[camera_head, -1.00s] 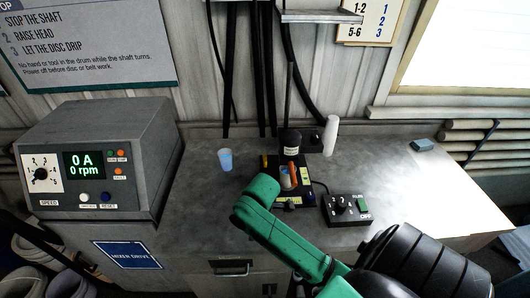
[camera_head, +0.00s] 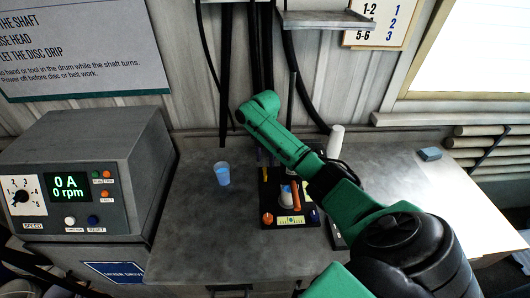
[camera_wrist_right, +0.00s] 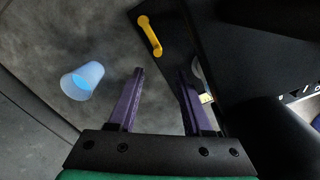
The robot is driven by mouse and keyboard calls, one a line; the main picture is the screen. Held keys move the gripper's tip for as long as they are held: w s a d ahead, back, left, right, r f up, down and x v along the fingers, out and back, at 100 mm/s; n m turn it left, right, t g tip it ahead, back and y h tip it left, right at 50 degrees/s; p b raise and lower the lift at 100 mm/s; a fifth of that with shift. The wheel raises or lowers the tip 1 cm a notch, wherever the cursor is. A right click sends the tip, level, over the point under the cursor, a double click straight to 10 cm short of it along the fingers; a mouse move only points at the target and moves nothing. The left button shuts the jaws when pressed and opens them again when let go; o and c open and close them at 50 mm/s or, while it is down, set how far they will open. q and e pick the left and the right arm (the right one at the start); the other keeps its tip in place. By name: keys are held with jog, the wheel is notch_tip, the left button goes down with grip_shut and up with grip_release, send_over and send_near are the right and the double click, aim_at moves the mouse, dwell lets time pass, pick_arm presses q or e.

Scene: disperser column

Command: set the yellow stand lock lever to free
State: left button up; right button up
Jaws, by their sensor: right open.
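The yellow lever (camera_wrist_right: 150,35) shows in the right wrist view as a small bar with rounded ends on the edge of a black stand base (camera_wrist_right: 177,35). My right gripper (camera_wrist_right: 161,72) is open, with two purple fingers. The lever lies beyond the fingertips, apart from them, and nothing is between the fingers. In the head view my green right arm reaches over the back of the stand (camera_head: 290,218); the fingers and the lever are hard to make out there. My left gripper is not in view.
A blue cup (camera_head: 222,173) stands left of the stand and also shows in the wrist view (camera_wrist_right: 82,80). The drive box (camera_head: 90,175) reads 0 A and 0 rpm. A white cylinder (camera_head: 335,141) stands behind my arm. The bench front left is clear.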

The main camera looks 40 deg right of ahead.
aim_at(265, 174)
jog(key=f, duration=0.5)
jog(key=w+f, duration=0.1)
jog(key=f, duration=0.2)
jog(key=shift+d+f, duration=0.15)
jog(key=shift+d, duration=0.25)
jog(key=shift+f, duration=0.15)
jog(key=shift+s+a, duration=0.2)
jog(key=shift+s, duration=0.05)
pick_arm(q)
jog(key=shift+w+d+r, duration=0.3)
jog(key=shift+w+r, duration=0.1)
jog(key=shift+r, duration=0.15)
pick_arm(e)
grip_shut()
